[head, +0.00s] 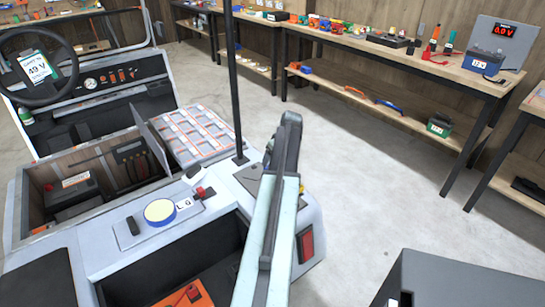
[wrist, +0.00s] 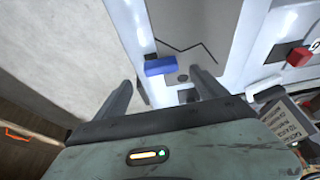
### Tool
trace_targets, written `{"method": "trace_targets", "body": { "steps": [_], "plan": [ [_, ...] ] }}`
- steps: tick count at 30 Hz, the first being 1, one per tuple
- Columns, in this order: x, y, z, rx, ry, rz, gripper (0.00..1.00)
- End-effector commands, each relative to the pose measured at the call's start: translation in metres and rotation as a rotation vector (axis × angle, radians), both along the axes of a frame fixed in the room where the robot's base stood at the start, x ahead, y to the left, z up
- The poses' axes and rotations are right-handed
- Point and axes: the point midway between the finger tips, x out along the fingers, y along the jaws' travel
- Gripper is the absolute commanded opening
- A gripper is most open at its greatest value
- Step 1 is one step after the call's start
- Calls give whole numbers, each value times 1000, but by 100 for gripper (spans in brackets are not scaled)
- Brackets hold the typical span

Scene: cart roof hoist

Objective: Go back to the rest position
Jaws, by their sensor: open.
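My gripper (wrist: 161,76) is open in the wrist view, its two dark fingers spread apart with nothing held between them. Beyond them is the grey-white top of the cart (wrist: 222,32), with a small blue block (wrist: 160,66) on a grey panel marked by a dark zigzag line. The block appears between the fingertips, but the gap to it cannot be judged. In the head view my arm reaches up over the rear right corner of the cart (head: 95,247); the fingers cannot be made out there.
A dark upright post (head: 234,85) rises from the cart near my arm. A red knob (wrist: 298,57) sits on the cart top. An open compartment holds a battery (head: 72,193). A workbench (head: 400,55) lines the back wall. Clear floor (head: 365,165) lies between it and the cart.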

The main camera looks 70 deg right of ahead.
Motion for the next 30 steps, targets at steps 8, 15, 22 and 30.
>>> {"method": "trace_targets", "body": {
  "steps": [8,15,22,30],
  "plan": [
    [-6,4,17,0,0,1,82],
    [-6,4,16,0,0,1,82],
    [22,13,16,0,0,39,82],
    [196,103,16,0,0,291,82]
  ]
}}
